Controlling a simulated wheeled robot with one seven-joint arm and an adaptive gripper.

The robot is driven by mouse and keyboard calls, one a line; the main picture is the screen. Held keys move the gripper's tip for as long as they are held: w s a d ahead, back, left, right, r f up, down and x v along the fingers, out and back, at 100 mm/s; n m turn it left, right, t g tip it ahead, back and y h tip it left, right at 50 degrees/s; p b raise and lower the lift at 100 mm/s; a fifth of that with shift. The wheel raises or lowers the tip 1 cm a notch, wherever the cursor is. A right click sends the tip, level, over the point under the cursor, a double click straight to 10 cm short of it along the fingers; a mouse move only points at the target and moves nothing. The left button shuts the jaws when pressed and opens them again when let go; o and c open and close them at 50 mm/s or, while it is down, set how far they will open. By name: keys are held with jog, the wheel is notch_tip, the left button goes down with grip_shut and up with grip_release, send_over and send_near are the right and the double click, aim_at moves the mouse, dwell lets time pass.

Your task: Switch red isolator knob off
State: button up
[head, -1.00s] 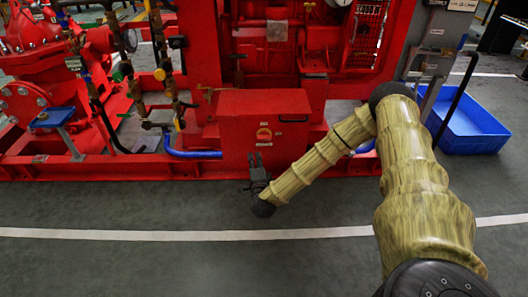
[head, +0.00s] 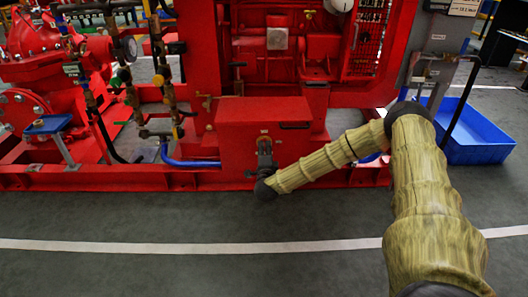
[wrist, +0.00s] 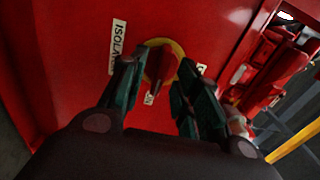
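The red isolator knob (wrist: 161,66) sits on a round yellow plate (wrist: 178,48) on the front of a red box (head: 238,142). A white label (wrist: 117,45) beginning "ISOLA" is beside it in the wrist view. My gripper (wrist: 160,78) is open, with one dark green finger on each side of the knob. A gap shows between the knob and the fingers, though I cannot tell how deep the tips reach.
The red pumpset frame (head: 110,178) runs along the floor behind my arm. Gauges and pipes (head: 125,60) stand to the left of the box. A blue tray (head: 480,135) lies at the right. The grey floor in front is clear.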

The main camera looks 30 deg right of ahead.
jog(key=shift+x, duration=0.9)
grip_shut()
jog(key=shift+a, duration=0.1)
